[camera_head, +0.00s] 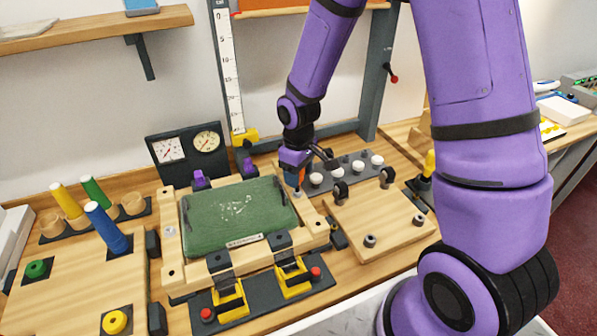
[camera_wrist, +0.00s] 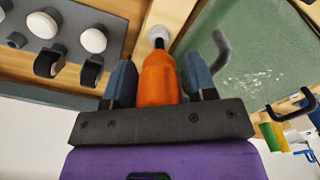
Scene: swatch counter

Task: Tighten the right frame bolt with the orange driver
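My gripper (camera_head: 298,177) is shut on the orange driver (camera_wrist: 160,80). In the wrist view its two blue-grey fingers flank the orange handle. The driver points down at the right side of the light wooden frame (camera_head: 309,222), which surrounds a green panel (camera_head: 235,222). A silvery bolt (camera_wrist: 158,36) shows just beyond the driver's end in the wrist view, roughly in line with it. In the head view this spot lies under my gripper. The driver's tip is hidden, so I cannot tell if it touches the bolt.
A dark rack (camera_head: 347,172) with white knobs stands close behind and right of my gripper. A wooden board (camera_head: 375,228) with fittings lies to the right. Yellow clamps (camera_head: 293,279) sit in front of the frame. Colored pegs (camera_head: 107,228) stand left. Two gauges (camera_head: 186,149) stand behind.

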